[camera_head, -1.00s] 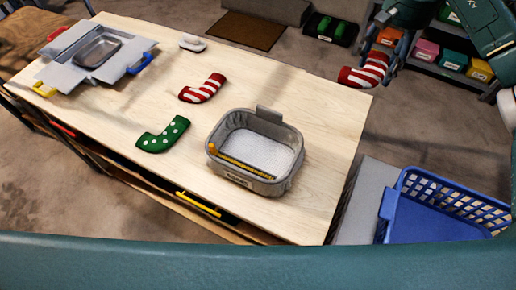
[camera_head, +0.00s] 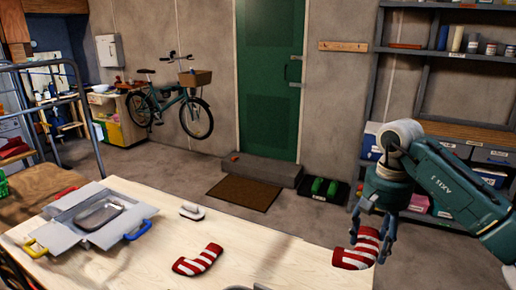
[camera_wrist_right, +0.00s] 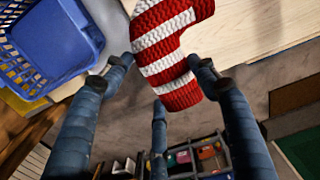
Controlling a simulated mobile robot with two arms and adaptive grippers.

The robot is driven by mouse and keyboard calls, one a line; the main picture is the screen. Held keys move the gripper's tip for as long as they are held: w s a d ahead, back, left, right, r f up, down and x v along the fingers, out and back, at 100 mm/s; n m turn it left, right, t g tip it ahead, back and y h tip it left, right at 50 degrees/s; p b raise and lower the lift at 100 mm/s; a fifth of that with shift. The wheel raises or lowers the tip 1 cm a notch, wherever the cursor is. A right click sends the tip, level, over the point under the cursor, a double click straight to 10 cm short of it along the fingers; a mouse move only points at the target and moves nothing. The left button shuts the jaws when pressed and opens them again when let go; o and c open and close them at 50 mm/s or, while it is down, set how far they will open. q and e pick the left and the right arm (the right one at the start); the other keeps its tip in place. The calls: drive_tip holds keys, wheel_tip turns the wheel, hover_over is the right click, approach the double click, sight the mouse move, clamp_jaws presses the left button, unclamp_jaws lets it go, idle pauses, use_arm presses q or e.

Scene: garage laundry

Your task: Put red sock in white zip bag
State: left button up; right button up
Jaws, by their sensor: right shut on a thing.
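A red sock with white stripes (camera_head: 354,256) hangs at the right edge of the table. My right gripper (camera_head: 370,236) is shut on this sock; in the right wrist view the fingers close around its red and white knit (camera_wrist_right: 165,50). A second red-and-white striped sock (camera_head: 197,260) lies flat on the table, left of the gripper. The zip bag is almost wholly below the head view; only a small grey edge of it (camera_head: 262,287) shows at the bottom. My left gripper is not in view.
A blue basket (camera_wrist_right: 45,45) stands beside the table. A green door (camera_head: 268,80), doormat (camera_head: 244,193) and shelves (camera_head: 450,135) lie beyond, with open floor between.

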drive_tip(key=s+a+f+n, duration=0.2)
drive_tip(key=s+a, duration=0.2)
drive_tip(key=s, duration=0.6)
drive_tip(key=s+a+f+n, duration=0.2)
drive_tip(key=s+a+f, duration=0.1)
drive_tip(key=s, duration=0.8)
drive_tip(key=shift+a+n, duration=0.3)
drive_tip(key=shift+a, duration=0.55)
drive_tip(key=shift+s+f, duration=0.1)
